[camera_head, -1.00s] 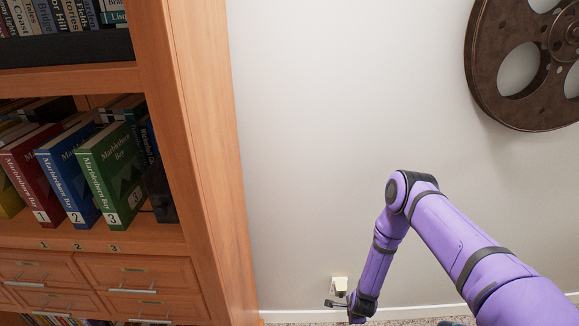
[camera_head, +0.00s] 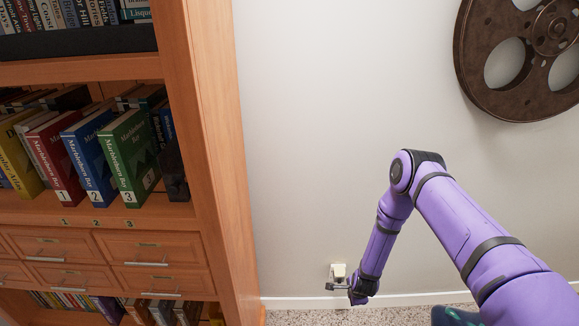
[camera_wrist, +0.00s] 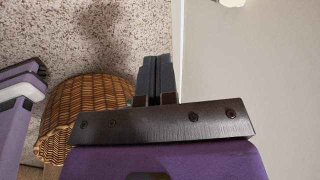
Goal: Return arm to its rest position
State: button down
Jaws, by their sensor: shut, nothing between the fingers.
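My arm reaches out from the lower right in the head view, bent at the elbow, with its forearm hanging down in front of the pale wall. My gripper (camera_head: 338,287) is at the lower end of the forearm, low by the wall and near a small outlet. In the wrist view my gripper (camera_wrist: 156,72) shows its two dark fingers pressed together, with nothing between them. The fingers point over speckled carpet beside the wall's foot.
A wooden bookcase (camera_head: 208,140) with books and drawers fills the left. A dark film reel (camera_head: 478,75) hangs at the upper right. The wall (camera_head: 310,120) between is bare.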

jog(key=w+r+n, duration=0.2)
jog(key=w+r, duration=0.4)
jog(key=r, duration=0.7)
notch_tip(320, 180, up, 38)
jog(key=s+d+n, duration=0.1)
jog(key=d+n, duration=0.1)
jog(key=n, duration=0.5)
jog(key=s+d+r+n+t, duration=0.15)
jog(key=s+r+n, duration=0.25)
jog(key=s+r, duration=1.25)
jog(key=s+d+r+n, duration=0.1)
jog(key=s+r, duration=0.3)
jog(key=s, duration=0.6)
jog(key=s+d+r+n, duration=0.2)
jog(key=s+r+n, duration=0.1)
jog(key=s, duration=0.8)
jog(key=shift+r, duration=0.6)
jog(key=shift+d+g, duration=0.1)
jog(key=shift+g, duration=0.15)
